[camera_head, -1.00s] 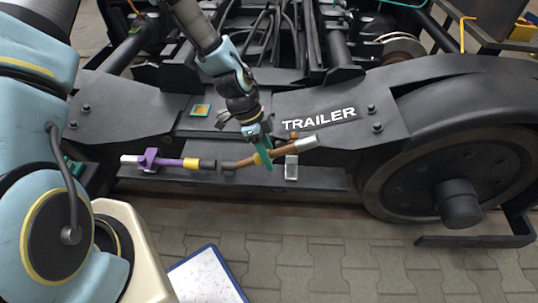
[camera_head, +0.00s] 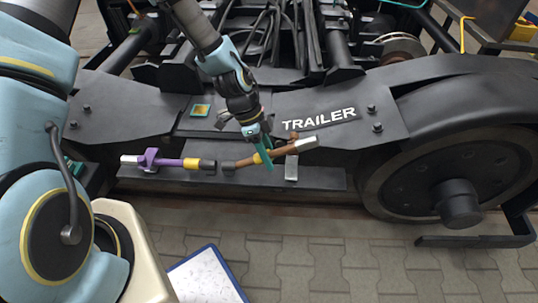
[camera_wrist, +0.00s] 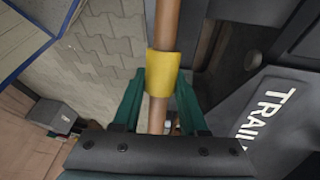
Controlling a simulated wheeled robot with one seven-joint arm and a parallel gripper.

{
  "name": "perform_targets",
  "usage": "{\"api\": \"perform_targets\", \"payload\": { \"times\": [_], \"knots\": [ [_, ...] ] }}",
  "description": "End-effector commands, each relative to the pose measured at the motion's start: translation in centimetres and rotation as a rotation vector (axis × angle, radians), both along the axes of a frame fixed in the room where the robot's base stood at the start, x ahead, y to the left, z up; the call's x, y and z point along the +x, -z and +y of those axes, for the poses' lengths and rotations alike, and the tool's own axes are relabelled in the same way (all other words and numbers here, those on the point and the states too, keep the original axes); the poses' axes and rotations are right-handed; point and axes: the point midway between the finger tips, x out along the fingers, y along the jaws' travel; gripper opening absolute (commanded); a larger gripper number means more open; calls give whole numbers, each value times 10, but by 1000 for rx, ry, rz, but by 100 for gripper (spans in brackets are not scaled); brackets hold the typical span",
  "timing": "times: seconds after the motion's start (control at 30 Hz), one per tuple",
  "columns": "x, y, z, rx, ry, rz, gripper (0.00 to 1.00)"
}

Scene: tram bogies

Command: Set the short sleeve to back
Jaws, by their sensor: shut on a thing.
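A brown rod (camera_head: 276,152) with a yellow band, a black end and a silver end lies tilted in front of the black bogie frame. My gripper (camera_head: 264,154) is shut on this rod at its yellow band. In the wrist view the yellow band (camera_wrist: 163,73) sits around the rod between the green fingertips. A purple rod (camera_head: 170,162) with its own yellow band (camera_head: 192,163) and black end lies to the left, roughly in line. A small gap separates the two black ends. I cannot tell for certain which part is the short sleeve.
The bogie's side frame carries a TRAILER plate (camera_head: 319,118). A large wheel (camera_head: 420,180) stands at the right. A silver bracket (camera_head: 291,167) is below the brown rod. A blue-edged white board (camera_head: 208,277) lies at the front. Paved floor is clear at the front right.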

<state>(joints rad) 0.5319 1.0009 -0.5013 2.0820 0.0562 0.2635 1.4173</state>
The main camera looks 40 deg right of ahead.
Motion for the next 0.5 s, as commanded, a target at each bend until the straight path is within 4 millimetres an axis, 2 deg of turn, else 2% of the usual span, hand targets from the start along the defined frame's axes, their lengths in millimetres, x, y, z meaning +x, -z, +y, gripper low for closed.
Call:
{"api": "perform_targets", "payload": {
  "times": [0.17, 0.4, 0.5],
  "knots": [
    [4, 4, 4, 1, -3, 0, 0],
    [30, 28, 36, 0, -5, 1, 0],
    [36, 33, 43, 0, -3, 0, 0]
  ]
}}
